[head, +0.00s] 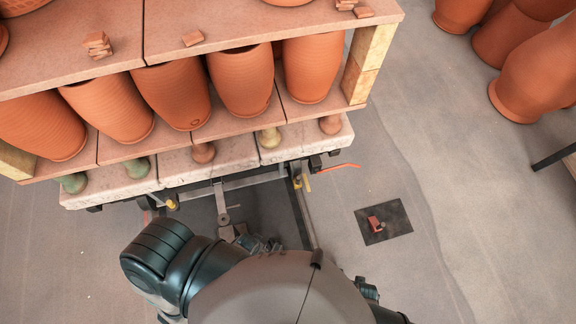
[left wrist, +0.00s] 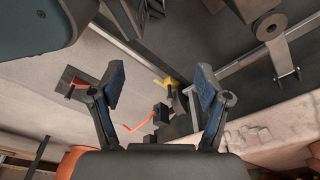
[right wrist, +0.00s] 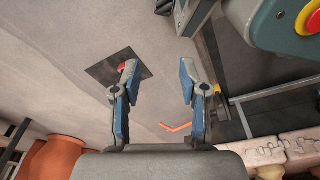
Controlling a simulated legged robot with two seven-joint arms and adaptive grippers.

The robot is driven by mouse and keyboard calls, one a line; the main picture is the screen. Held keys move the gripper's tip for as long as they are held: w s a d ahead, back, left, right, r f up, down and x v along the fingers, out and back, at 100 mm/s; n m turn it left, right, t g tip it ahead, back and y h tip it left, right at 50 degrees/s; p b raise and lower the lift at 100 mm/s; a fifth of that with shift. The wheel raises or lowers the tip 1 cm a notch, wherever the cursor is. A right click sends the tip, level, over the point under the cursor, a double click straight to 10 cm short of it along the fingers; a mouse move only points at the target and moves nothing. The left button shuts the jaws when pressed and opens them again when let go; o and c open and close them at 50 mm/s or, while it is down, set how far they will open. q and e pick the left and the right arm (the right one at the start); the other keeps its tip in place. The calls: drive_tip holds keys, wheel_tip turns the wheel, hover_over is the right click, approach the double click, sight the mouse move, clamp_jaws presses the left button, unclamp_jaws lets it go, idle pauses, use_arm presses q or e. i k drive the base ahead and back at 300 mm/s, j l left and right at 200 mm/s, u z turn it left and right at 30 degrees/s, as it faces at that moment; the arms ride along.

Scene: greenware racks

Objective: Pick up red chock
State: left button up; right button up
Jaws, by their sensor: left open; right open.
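The red chock (head: 375,223) lies on a dark square mat (head: 398,214) on the floor, right of the rack cart in the head view. In the left wrist view the chock (left wrist: 76,87) shows at the left, partly behind a finger of my left gripper (left wrist: 160,85). That gripper is open with nothing between its fingers. In the right wrist view the chock (right wrist: 122,67) is partly hidden by the left finger of my right gripper (right wrist: 159,75). That gripper is open and empty. Both grippers are apart from the chock. Neither gripper can be made out clearly in the head view.
A wheeled rack cart with pale slabs (head: 215,152) holds several terracotta pots (head: 241,80) on the left. An orange-red lever (head: 338,167) sticks out from it. More large pots (head: 535,75) stand at the upper right. The floor around the mat is clear.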

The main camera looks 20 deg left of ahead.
sight(376, 226)
drive_tip(key=k+l+u, duration=0.15)
drive_tip(key=u, duration=0.2)
drive_tip(key=k+l+u, duration=0.15)
drive_tip(key=u, duration=0.25)
drive_tip(key=k+l+z, duration=0.15)
drive_tip(key=z, duration=0.2)
drive_tip(key=k+l+z, duration=0.2)
drive_tip(key=z, duration=0.15)
drive_tip(key=k+l+z, duration=0.15)
drive_tip(key=l+z, duration=0.15)
drive_tip(key=i+l, duration=0.1)
drive_tip(key=i, duration=0.05)
